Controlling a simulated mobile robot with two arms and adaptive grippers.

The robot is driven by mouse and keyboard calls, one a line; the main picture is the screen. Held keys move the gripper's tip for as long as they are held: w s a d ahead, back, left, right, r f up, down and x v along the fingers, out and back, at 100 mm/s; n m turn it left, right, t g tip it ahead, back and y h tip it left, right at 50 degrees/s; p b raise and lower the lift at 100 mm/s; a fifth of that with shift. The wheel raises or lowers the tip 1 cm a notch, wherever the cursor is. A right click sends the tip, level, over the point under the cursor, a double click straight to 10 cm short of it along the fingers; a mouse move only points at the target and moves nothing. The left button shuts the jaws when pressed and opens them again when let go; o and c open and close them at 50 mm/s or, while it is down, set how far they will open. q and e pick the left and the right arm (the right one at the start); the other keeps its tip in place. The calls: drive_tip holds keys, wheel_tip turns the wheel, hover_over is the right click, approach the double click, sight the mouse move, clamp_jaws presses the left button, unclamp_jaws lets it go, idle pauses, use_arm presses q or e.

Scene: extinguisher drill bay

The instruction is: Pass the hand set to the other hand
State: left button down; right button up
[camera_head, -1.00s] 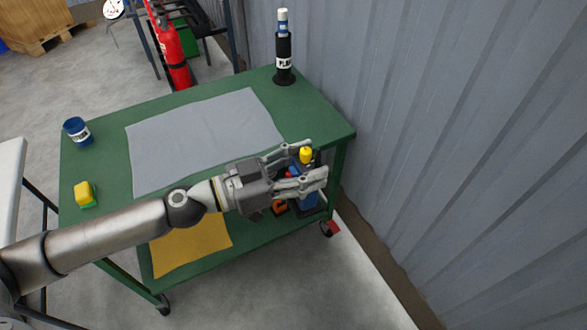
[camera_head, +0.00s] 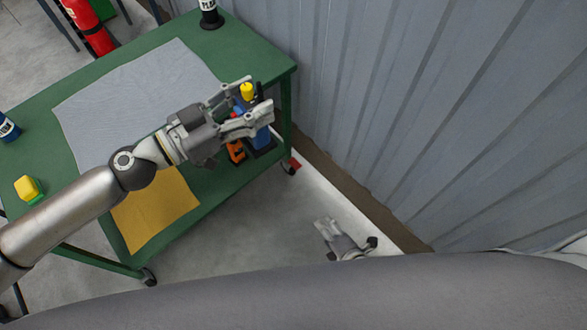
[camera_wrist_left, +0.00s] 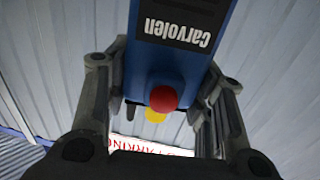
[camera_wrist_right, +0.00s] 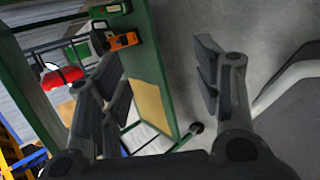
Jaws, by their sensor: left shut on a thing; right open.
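The hand set (camera_head: 263,140) is a blue body with a yellow knob on top and a red button. My left gripper (camera_head: 256,100) is shut on it above the right end of the green bench. In the left wrist view the hand set (camera_wrist_left: 172,65) sits between the fingers, its black label panel reading "carvolen" upside down. My right gripper (camera_head: 326,230) is open and empty, low at the right, apart from the hand set. In the right wrist view its fingers (camera_wrist_right: 155,65) stand wide apart with nothing between them.
The green bench (camera_head: 130,58) carries a grey cloth (camera_head: 135,95), a yellow cloth (camera_head: 155,208), a yellow-green block (camera_head: 28,188) and a blue tin (camera_head: 8,128). An orange item (camera_head: 236,152) is near the hand set. A corrugated wall (camera_head: 430,110) closes the right side.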

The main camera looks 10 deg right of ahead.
drive_tip(key=w+a+r+n+t+y, duration=0.1)
drive_tip(key=w+a+r+n+t, duration=0.15)
drive_tip(key=r+n, duration=0.4)
drive_tip(key=w+a+r+n+t+y, duration=0.1)
drive_tip(key=a+r+n+y, duration=0.2)
drive_tip(key=r, duration=0.7)
drive_tip(key=n+t+y, duration=0.2)
drive_tip(key=n+t, duration=0.1)
drive_tip(key=n, duration=0.6)
approach(261, 135)
drive_tip(key=x, duration=1.1)
drive_tip(key=shift+w+a, duration=0.15)
drive_tip(key=shift+w, duration=0.15)
